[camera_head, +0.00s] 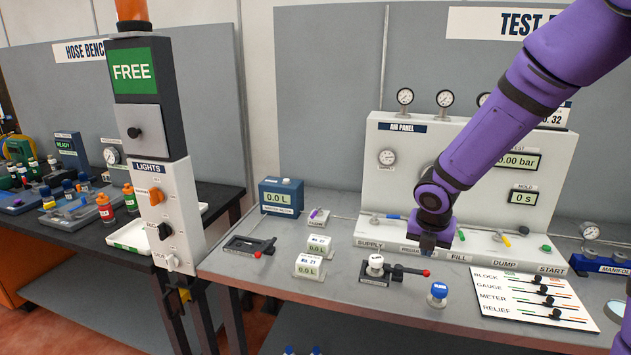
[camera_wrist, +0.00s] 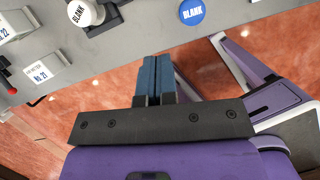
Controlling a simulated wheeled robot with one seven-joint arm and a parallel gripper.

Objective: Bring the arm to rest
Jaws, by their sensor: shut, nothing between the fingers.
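My purple arm (camera_head: 500,130) reaches down from the upper right in the head view, in front of the test panel. Its wrist end hangs over the bench, and the fingertips cannot be made out there. In the wrist view my gripper (camera_wrist: 154,62) has its two blue fingers together, with nothing between them. The fingers show against the red floor, just short of the bench edge in that picture.
The grey bench (camera_head: 330,310) carries a white-topped BLANK piece (camera_head: 375,262) in a clamp, a blue BLANK piece (camera_head: 438,292), a blue meter box (camera_head: 281,196) and a white switch board (camera_head: 530,300). A post with a FREE sign (camera_head: 132,71) stands left.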

